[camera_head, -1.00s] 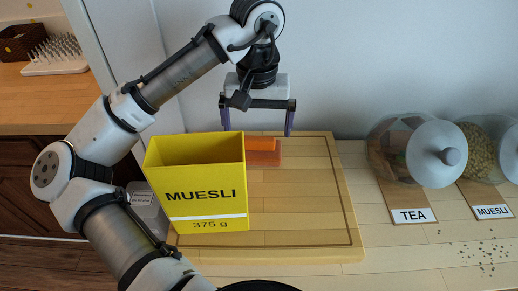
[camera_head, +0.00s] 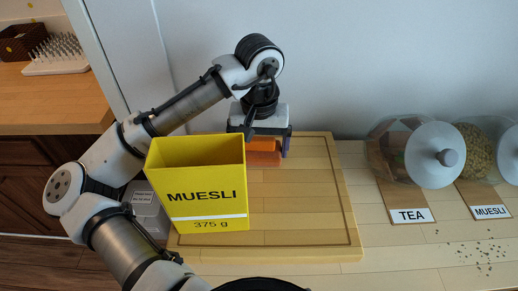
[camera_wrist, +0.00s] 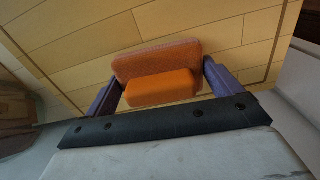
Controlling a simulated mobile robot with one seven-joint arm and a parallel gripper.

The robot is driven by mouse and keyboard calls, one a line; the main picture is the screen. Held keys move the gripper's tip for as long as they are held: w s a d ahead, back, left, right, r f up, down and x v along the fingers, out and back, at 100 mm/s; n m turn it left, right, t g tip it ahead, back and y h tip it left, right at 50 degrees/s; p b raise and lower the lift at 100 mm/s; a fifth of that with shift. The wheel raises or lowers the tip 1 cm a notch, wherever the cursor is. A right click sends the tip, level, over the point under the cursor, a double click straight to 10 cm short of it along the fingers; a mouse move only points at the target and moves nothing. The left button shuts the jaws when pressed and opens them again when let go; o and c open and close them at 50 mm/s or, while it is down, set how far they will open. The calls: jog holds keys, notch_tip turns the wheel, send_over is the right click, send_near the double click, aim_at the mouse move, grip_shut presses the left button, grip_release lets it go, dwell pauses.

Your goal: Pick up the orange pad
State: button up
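The orange pad (camera_head: 264,152) lies on the wooden board behind the yellow muesli box, which hides its left part in the head view. In the wrist view the orange pad (camera_wrist: 160,88) has a bright raised block and a duller, wider layer beyond it. My gripper (camera_head: 268,146) is lowered over the pad. In the wrist view my gripper (camera_wrist: 162,88) has its two purple fingers apart, one at each end of the pad. The fingers are very close to the pad's ends; I cannot tell whether they touch.
The open yellow muesli box (camera_head: 199,185) stands on the cutting board (camera_head: 300,205) just in front of the pad. The board's right half is clear. A tea jar (camera_head: 432,155) and a muesli jar (camera_head: 488,150) lie to the right. The wall is close behind.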

aim_at(260, 139)
jog(key=shift+c, duration=0.9)
jog(key=shift+r, duration=0.1)
notch_tip(260, 139, up, 20)
jog(key=o, duration=0.3)
jog(key=shift+c, duration=1.1)
jog(key=shift+d, duration=0.1)
